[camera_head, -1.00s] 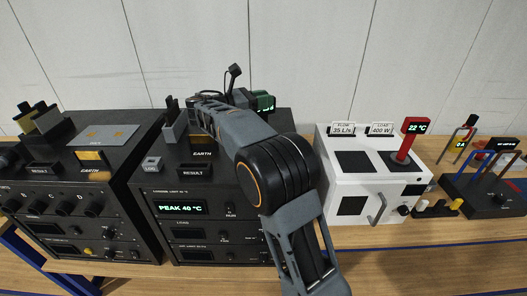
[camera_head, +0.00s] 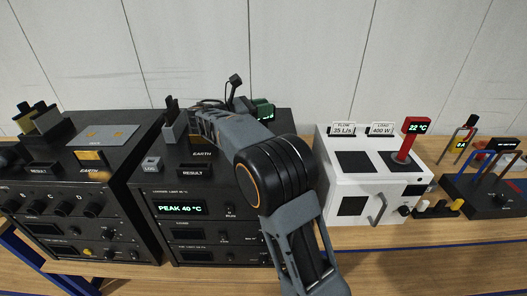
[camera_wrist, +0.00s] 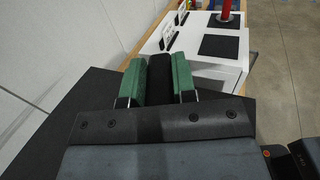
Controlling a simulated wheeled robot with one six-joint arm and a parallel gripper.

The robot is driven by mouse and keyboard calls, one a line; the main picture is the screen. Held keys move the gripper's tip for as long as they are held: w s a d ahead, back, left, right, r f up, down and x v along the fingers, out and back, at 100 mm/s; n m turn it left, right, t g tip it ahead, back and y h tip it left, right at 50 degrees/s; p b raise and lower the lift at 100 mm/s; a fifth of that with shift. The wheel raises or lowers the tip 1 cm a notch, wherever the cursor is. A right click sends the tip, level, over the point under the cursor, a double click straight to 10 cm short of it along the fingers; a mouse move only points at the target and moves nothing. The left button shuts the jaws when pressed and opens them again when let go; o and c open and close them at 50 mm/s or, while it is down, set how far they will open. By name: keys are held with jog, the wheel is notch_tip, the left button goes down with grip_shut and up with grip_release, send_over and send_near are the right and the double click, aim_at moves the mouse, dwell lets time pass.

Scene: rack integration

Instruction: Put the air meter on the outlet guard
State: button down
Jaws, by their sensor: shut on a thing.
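My gripper (camera_wrist: 160,80) shows as two green finger pads in the wrist view, shut on a black bar-shaped body, which I take to be the air meter (camera_wrist: 160,70). In the head view, my arm hides most of the grip. A thin black stem with a small dark head (camera_head: 236,80) rises above it, and a small part of a lit green readout shows beside the green fingers. These are over the rear of the middle black rack unit. I cannot single out the outlet guard with certainty.
The middle black unit (camera_head: 180,232) carries a grey upright holder and labelled blocks. Another black unit (camera_head: 92,205) stands left. A white cabinet (camera_head: 345,180) with dark top panels and a red 22 °C meter (camera_head: 409,140) stands right. A pale wall is behind.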

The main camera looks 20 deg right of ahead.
jog(key=shift+f, duration=0.2)
jog(key=c, duration=0.8)
grip_release()
jog(key=shift+c, duration=0.2)
jog(key=shift+f, duration=0.1)
jog(key=shift+a, duration=0.1)
jog(key=a+b, duration=0.2)
jog(key=a, duration=1.1)
jog(key=shift+a, duration=0.35)
jog(key=shift+s, duration=0.15)
